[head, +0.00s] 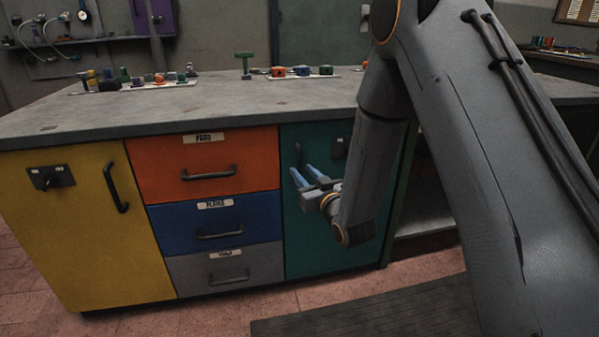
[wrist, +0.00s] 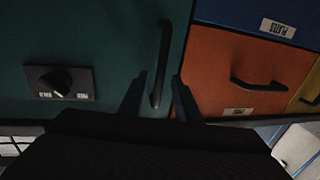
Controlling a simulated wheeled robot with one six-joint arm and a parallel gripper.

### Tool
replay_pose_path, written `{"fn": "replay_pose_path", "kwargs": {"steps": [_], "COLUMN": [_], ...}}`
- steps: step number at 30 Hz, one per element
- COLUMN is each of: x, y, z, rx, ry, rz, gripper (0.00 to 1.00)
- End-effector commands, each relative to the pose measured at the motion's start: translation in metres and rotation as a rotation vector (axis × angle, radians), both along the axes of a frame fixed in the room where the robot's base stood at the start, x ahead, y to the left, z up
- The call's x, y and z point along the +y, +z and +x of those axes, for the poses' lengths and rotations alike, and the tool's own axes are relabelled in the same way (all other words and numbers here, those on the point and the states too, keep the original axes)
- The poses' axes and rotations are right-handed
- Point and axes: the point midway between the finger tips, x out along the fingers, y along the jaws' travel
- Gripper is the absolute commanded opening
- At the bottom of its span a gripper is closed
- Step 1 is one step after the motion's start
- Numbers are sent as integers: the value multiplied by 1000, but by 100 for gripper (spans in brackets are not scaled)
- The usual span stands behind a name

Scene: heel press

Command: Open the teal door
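The teal door (head: 305,243) is shut, flush with the right end of the cabinet front. It also fills the left of the wrist view (wrist: 95,35). Its black upright bar handle (wrist: 162,60) shows near the door's edge. It is partly visible in the head view (head: 298,154). My gripper (wrist: 159,88) is open, with one finger on each side of the handle in the wrist view. Gaps show on both sides; how deep the handle sits between the fingers is unclear. A black plate with a turning knob (wrist: 63,83) is on the door; its lettering is too small to read.
Orange (head: 165,165), blue (head: 180,230) and grey (head: 190,275) drawers stand left of the teal door. A yellow door (head: 85,240) with its own handle and knob is farther left. The grey worktop (head: 220,100) carries small parts. A dark mat (head: 370,312) lies on the floor in front.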

Motion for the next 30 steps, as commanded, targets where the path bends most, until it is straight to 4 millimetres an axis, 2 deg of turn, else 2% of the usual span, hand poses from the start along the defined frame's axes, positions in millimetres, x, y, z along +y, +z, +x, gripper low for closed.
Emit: {"fn": "replay_pose_path", "kwargs": {"steps": [6, 17, 23, 30], "x": [12, 15, 15, 15], "y": [-1, 0, 0, 0], "z": [23, 29, 29, 28], "rx": [0, 2, 2, 2], "ry": [0, 0, 0, 1], "rz": [0, -1, -1, -1], "gripper": [30, 30, 0, 0]}}
